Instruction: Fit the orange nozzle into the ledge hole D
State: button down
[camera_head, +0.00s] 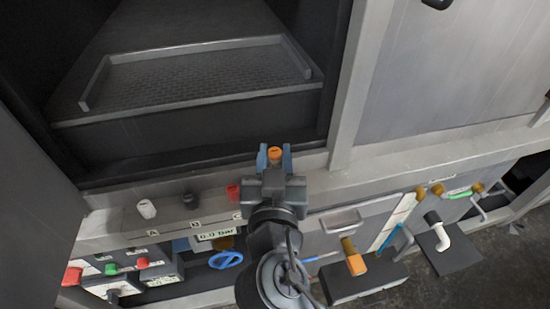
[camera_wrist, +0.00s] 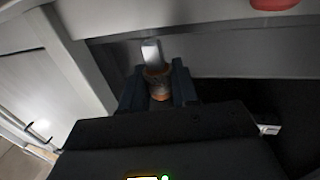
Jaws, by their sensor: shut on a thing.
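My gripper (camera_head: 275,157) is over the ledge (camera_head: 325,183), to the right of the red nozzle. It is shut on the orange nozzle (camera_head: 275,152), whose orange top shows between the fingertips. In the wrist view the orange nozzle (camera_wrist: 159,88) sits between the dark fingers, with a pale grey tip pointing away past them. Ledge hole D is hidden behind my gripper and arm. I cannot tell whether the tip is above the hole or in it.
A white nozzle (camera_head: 147,208), a black nozzle (camera_head: 190,200) and a red nozzle (camera_head: 233,192) stand along the ledge to the left, near labels. A pressure display (camera_head: 217,234), blue handwheel (camera_head: 225,260) and orange-handled valve (camera_head: 353,257) are below. The open chamber's tray (camera_head: 200,75) lies behind.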

jog(key=shift+f, duration=0.15)
jog(key=shift+f+b, duration=1.15)
jog(key=shift+f, duration=0.35)
jog(key=shift+f+b, duration=0.45)
jog(key=shift+b, duration=0.1)
jog(key=shift+s+r+b, duration=0.1)
jog(key=shift+b, duration=0.2)
jog(key=shift+f+b, duration=1.65)
jog(key=shift+b, duration=0.3)
dwell(1.0)
jog(key=c, duration=0.8)
grip_release()
